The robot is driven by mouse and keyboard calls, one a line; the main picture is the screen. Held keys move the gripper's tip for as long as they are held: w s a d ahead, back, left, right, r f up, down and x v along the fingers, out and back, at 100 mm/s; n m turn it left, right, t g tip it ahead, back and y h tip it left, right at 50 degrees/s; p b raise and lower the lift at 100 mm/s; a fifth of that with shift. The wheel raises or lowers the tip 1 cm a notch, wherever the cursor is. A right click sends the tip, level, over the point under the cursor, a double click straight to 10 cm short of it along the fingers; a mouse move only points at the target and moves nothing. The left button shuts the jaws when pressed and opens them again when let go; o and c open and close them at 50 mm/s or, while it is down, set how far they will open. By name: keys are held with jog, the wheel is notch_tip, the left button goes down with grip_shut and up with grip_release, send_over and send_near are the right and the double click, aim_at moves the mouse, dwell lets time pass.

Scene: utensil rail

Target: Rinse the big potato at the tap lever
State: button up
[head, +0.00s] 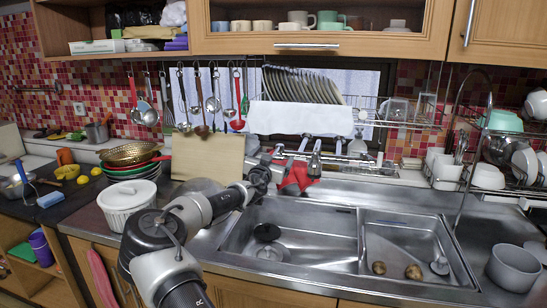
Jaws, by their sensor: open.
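Two brown potatoes lie in the right sink basin (400,236). The right one (413,271) looks slightly bigger than the left one (379,268). A chrome tap (314,160) stands at the wall behind the left basin; its lever is too small to make out clearly. My arm reaches from the lower left to the back edge of the sink. My gripper (278,156) is open near the tap, to its left, well away from the potatoes. Its fingertips are small and hard to separate from the fittings behind. Whether it touches the tap cannot be told.
A red cloth-like item (297,178) lies behind the left basin (290,232). A tall curved pipe (470,150) rises at the sink's right. A dish rack (400,112) hangs above.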

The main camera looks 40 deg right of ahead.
jog(key=c, duration=1.4)
jog(key=shift+r+p, duration=0.35)
jog(key=shift+p, duration=0.1)
jog(key=shift+r+g+y+p, duration=0.3)
jog(key=shift+y+p, duration=0.1)
jog(key=shift+p, duration=0.2)
jog(key=shift+f, duration=0.15)
jog(key=o, duration=1.4)
